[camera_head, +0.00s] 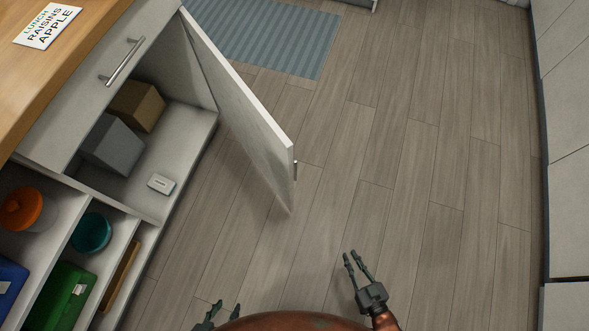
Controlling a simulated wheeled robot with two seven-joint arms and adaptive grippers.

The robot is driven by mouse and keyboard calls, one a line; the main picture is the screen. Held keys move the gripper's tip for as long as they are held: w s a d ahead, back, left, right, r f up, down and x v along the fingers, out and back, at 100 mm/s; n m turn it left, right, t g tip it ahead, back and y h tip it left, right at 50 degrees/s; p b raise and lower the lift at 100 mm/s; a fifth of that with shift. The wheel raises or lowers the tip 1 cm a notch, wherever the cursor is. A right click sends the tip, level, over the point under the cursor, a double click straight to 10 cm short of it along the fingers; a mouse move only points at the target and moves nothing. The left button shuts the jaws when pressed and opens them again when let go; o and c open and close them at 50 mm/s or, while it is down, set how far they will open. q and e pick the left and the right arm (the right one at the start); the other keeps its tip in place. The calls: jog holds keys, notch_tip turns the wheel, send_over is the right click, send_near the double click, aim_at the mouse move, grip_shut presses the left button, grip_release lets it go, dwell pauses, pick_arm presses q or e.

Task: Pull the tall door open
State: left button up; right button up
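A white cabinet door (243,108) on the left unit stands swung open, sticking out over the floor. Its small metal handle (295,170) is at the free edge. My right gripper (351,256) is open and empty over the floor, below and to the right of the door's free edge, apart from it. My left gripper (226,309) shows only in part at the bottom edge, with its fingers parted; it is below the door and not touching it. Most of my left arm is hidden.
The open compartment (185,140) holds a brown box (138,106), a grey box (113,145) and a small white item (161,184). Lower shelves hold several containers. A drawer handle (124,62) juts out above. Clear wooden floor (420,160) lies right of the door; white cabinets (570,110) line the far right.

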jog(key=w+a+r+n+t+y+p, duration=0.1)
jog(key=w+a+r+y, duration=0.1)
jog(key=w+a+r, duration=0.3)
jog(key=w+a+r+n+y+p, duration=0.15)
jog(key=w+r, duration=0.25)
jog(key=w, duration=0.4)
pick_arm(q)
jog(key=s+a+r+g+p, duration=0.1)
jog(key=s+r+g+p, duration=0.15)
jog(key=r, duration=0.35)
jog(key=s+a+r+g+p, duration=0.1)
jog(key=s+r+g, duration=0.15)
jog(key=r, duration=0.35)
pick_arm(e)
jog(key=n+g+y, duration=0.2)
jog(key=n+y, duration=0.2)
jog(key=y, duration=0.1)
send_near(295, 169)
jog(key=w+a+f, duration=0.1)
jog(key=w+a, duration=0.1)
pick_arm(q)
jog(key=w+d+f+t+b, duration=0.2)
jog(key=w+d+f+b, duration=0.1)
jog(key=w+d+f, duration=0.1)
jog(key=shift+f+n+t+b, duration=0.3)
jog(key=shift+f+t+b, duration=0.1)
jog(key=shift+f, duration=0.5)
pick_arm(e)
jog(key=shift+m+h, duration=0.25)
jog(key=shift+x, duration=3.8)
